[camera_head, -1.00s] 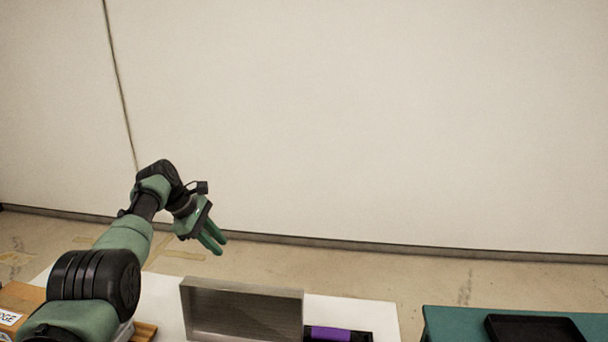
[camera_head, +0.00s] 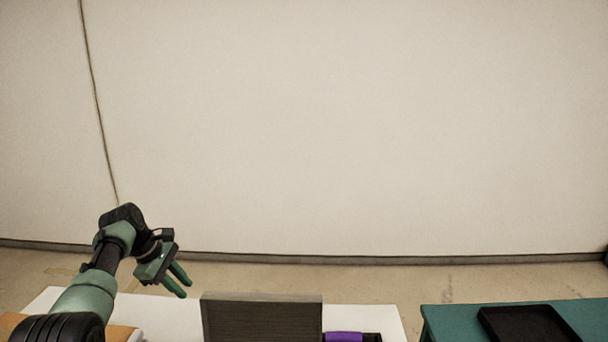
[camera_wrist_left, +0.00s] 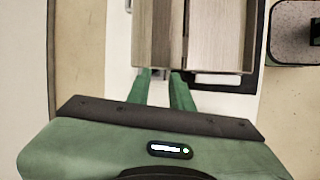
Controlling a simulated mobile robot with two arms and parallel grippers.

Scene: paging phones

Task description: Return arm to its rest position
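My left arm comes in from the lower left in the head view. Its green left gripper (camera_head: 186,283) hangs over the left part of the white table (camera_head: 170,312), left of a grey box (camera_head: 262,320). The two fingers are apart, with nothing visible held between them. In the wrist view the fingertips (camera_wrist_left: 160,74) point towards a grey wood-grained box (camera_wrist_left: 215,35); I cannot tell the height gap. My right arm and gripper are not in view.
A black item with a purple part (camera_head: 344,337) lies right of the grey box. A teal table (camera_head: 450,320) with a black tray (camera_head: 530,325) stands at the right, past a gap. A plain wall (camera_head: 350,130) closes the back. An orange-brown object shows at lower left.

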